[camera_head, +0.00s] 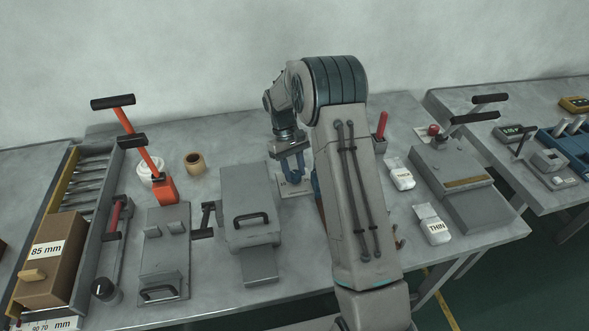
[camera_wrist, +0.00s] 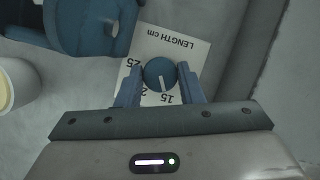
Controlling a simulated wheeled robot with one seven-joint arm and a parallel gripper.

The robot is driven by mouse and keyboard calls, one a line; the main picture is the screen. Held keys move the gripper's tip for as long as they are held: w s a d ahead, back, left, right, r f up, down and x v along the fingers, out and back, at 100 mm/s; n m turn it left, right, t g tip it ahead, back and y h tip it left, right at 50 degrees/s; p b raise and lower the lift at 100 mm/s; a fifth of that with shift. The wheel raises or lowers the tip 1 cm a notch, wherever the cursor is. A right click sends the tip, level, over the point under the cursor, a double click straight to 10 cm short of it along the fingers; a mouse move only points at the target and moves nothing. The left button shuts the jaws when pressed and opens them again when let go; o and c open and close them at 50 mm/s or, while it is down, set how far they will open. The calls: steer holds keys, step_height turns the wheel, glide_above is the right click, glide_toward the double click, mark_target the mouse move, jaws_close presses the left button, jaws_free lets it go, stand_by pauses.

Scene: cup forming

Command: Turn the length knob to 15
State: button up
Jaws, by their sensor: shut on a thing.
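The length knob (camera_wrist: 158,72) is a round dark blue knob with a white pointer line. It sits on a white plate (camera_wrist: 190,50) printed "LENGTH cm", upside down in the wrist view. The pointer points down in the picture, toward the printed "15". "25" shows at the left, and another number is partly hidden by a finger. My gripper (camera_wrist: 159,70) has one blue finger on each side of the knob and is shut on it. In the head view my gripper (camera_head: 292,168) is low over the plate (camera_head: 294,190); the knob is hidden there.
A blue part (camera_wrist: 85,25) lies close to the plate in the wrist view, with a pale round container (camera_wrist: 14,85) at the left. In the head view a grey box with a handle (camera_head: 249,205) stands left of my gripper.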

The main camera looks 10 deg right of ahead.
steer(key=o, duration=1)
steer(key=v, duration=1.4)
steer(key=shift+d+f, duration=0.1)
